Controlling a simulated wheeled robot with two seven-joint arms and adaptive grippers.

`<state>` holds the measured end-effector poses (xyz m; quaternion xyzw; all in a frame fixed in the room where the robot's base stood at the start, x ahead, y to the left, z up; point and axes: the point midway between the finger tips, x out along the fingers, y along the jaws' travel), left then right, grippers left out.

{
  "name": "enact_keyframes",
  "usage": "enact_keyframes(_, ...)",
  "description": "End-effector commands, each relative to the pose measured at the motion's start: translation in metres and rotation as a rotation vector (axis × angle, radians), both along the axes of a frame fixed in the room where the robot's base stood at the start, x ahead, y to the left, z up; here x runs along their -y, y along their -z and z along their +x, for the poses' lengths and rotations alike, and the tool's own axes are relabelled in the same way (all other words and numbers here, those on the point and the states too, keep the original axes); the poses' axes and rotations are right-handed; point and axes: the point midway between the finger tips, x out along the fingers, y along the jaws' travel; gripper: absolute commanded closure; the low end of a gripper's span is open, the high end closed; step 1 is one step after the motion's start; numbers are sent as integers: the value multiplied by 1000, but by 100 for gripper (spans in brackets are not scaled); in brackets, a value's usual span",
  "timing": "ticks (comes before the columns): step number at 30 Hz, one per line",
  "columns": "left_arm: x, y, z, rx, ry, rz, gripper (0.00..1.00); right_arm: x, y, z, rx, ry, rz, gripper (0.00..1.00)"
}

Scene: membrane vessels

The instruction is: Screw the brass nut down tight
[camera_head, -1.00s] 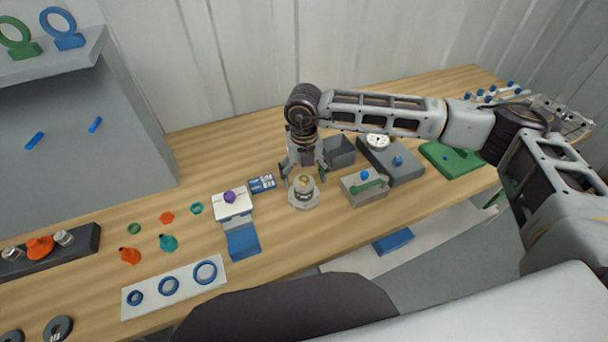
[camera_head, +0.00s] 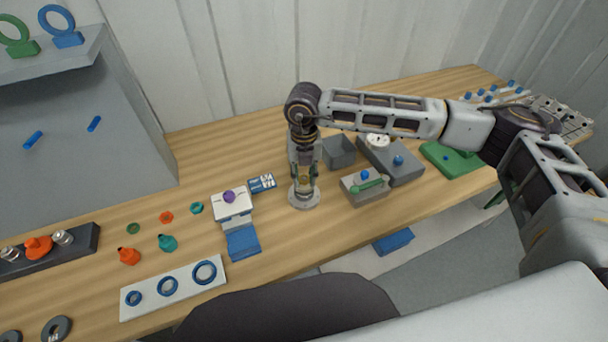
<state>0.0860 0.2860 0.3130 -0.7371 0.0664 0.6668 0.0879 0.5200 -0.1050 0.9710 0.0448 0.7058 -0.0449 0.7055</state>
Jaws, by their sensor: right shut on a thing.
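The brass nut (camera_head: 304,181) sits at the top of a round pale vessel with a flanged base (camera_head: 304,200) on the wooden bench. My right gripper (camera_head: 304,184) points straight down over the vessel, its two fingers shut on the nut from either side. The fingers hide much of the nut and the upper vessel, so any thread or gap beneath the nut cannot be made out. My left gripper does not show.
A white and blue stand with a purple knob (camera_head: 229,197) is left of the vessel. A grey block with a green handle (camera_head: 364,187) stands close on the right, with an open grey box (camera_head: 339,152) behind. A white plate with blue rings (camera_head: 174,288) lies front left.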

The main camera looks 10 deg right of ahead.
Motion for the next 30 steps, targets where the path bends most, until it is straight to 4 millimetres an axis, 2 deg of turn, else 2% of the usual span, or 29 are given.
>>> enact_keyframes(30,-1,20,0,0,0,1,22,0,2,0,-1,586,1,100)
